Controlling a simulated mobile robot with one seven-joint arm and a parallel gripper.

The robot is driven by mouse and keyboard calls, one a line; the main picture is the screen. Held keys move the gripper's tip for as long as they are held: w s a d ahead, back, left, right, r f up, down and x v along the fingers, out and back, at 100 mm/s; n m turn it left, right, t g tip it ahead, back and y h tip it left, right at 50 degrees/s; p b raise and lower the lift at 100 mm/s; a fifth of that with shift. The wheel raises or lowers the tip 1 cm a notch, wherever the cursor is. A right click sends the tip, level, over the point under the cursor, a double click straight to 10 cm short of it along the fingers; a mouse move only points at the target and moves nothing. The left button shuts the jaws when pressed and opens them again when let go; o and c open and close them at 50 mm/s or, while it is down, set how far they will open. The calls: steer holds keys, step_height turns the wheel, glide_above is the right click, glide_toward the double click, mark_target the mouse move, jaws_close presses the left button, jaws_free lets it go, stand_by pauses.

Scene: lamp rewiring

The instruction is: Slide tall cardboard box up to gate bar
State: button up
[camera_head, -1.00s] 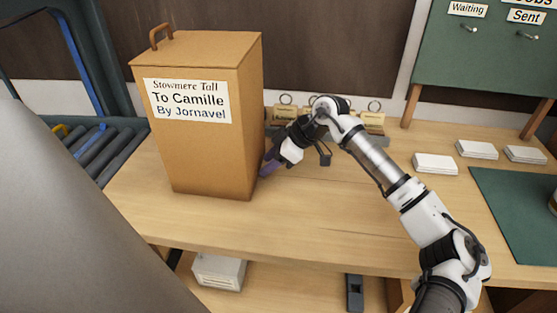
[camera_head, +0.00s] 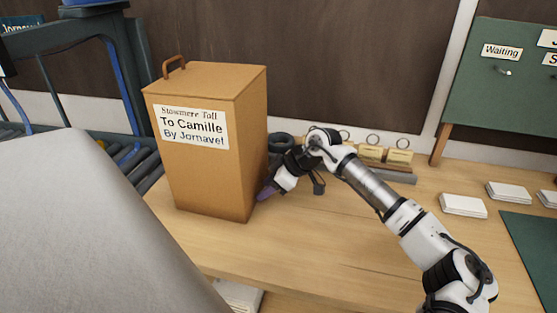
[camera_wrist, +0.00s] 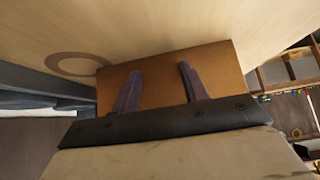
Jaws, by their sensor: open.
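The tall cardboard box (camera_head: 200,175) stands upright at the left of the wooden table, with a white label to Camille and a brown handle on top. My gripper (camera_head: 267,191) is low at the box's right side, its purple fingers at or touching the side near the bottom. In the wrist view my gripper (camera_wrist: 157,85) has its two fingers apart, with the brown box face (camera_wrist: 215,70) beyond them and nothing between them. A dark frame with a blue bar (camera_head: 121,80) stands behind and left of the box; I cannot tell whether this is the gate bar.
Dark rollers (camera_head: 140,160) lie just left of the box, partly hidden by it. Tags with rings (camera_head: 385,153) stand in a rack behind my arm. White card stacks (camera_head: 463,205) and a green mat (camera_head: 530,235) are at the right. The table front is clear.

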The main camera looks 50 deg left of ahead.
mark_target(259, 182)
steer(key=shift+s+a, duration=0.3)
steer(key=shift+a, duration=0.4)
steer(key=shift+s+a, duration=0.3)
steer(key=shift+a, duration=0.4)
steer(key=shift+s+a+p, duration=0.35)
steer(key=shift+s+a, duration=0.2)
steer(key=shift+a, duration=0.4)
steer(key=shift+s+a+p, duration=0.4)
steer(key=shift+s+a, duration=0.1)
steer(key=shift+a, duration=0.45)
steer(key=shift+s+a+p, duration=0.35)
steer(key=shift+s+a, duration=0.2)
steer(key=shift+a, duration=0.4)
steer(key=shift+s+a+p, duration=0.3)
steer(key=shift+s+a, duration=0.25)
steer(key=shift+a, duration=0.4)
steer(key=shift+s+a+p, duration=0.3)
steer(key=shift+s+a, duration=0.3)
steer(key=shift+a, duration=0.3)
steer(key=shift+s+a+p, duration=0.3)
steer(key=shift+s+a, duration=0.25)
steer(key=shift+a, duration=0.4)
